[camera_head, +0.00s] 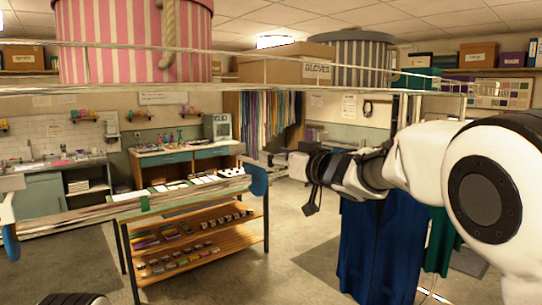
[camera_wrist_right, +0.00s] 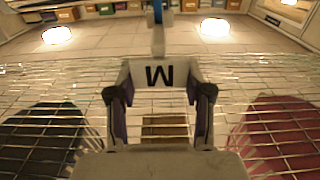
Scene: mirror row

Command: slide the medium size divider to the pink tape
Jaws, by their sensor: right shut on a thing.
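The medium size divider (camera_wrist_right: 135,74) is a white piece with a dark letter M, held between the fingers of my right gripper (camera_wrist_right: 160,95) in the wrist view. A narrow blue piece stands just above it in that view. I cannot make out pink tape in either view. My left gripper is not clearly in view.
A wire shelf (camera_head: 250,50) crosses above, bearing a pink striped round box (camera_head: 130,45), a cardboard box (camera_head: 290,68) and a grey striped round box (camera_head: 350,60). Blue garments (camera_head: 375,250) hang below my right arm. A wooden rack (camera_head: 190,245) stands left of centre.

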